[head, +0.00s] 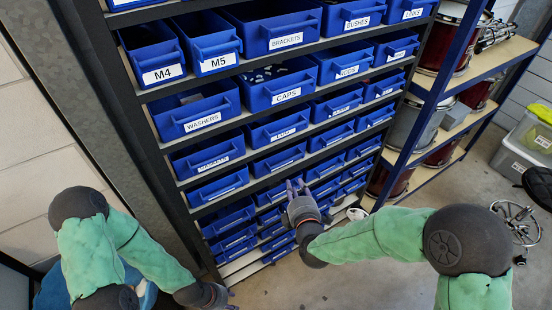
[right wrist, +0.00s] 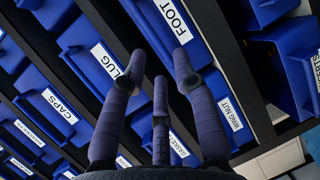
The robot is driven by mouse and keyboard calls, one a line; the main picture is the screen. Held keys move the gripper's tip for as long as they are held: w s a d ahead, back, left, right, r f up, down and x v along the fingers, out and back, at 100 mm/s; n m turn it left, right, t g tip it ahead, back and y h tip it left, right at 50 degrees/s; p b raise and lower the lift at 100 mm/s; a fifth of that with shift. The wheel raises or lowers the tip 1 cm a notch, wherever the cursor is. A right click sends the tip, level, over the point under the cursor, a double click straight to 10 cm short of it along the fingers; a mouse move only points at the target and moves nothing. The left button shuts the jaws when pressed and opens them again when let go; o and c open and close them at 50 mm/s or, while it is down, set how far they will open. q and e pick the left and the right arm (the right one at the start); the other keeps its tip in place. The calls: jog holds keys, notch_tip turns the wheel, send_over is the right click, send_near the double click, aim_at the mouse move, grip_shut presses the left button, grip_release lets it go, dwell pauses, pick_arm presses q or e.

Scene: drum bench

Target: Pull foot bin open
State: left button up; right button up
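The foot bin (right wrist: 172,20) is blue with a white FOOT label and shows at the top middle of the right wrist view. In the head view I cannot tell which bin it is, as the lower labels are too small to read. My right gripper (head: 296,188) is in front of the lower rows of bins. In the right wrist view my right gripper (right wrist: 160,72) has its fingers spread with nothing between them; one fingertip overlaps the foot bin's lower edge, contact unclear. My left gripper (head: 222,299) is low at the bottom edge, its fingers too small to judge.
The rack (head: 152,130) holds several rows of labelled blue bins. A shelf unit (head: 470,65) with drums stands at right. A stool (head: 516,215) is on the floor at far right.

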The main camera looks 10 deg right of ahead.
aim_at(287, 161)
jog(key=shift+n+t, duration=0.3)
jog(key=shift+n, duration=0.1)
jog(key=w+b, duration=0.1)
jog(key=w, duration=0.6)
jog(key=w+b, duration=0.1)
jog(key=w, duration=0.3)
jog(key=shift+w+f+b, duration=0.15)
jog(key=shift+f+b, duration=0.15)
jog(key=shift+b, duration=0.05)
grip_shut()
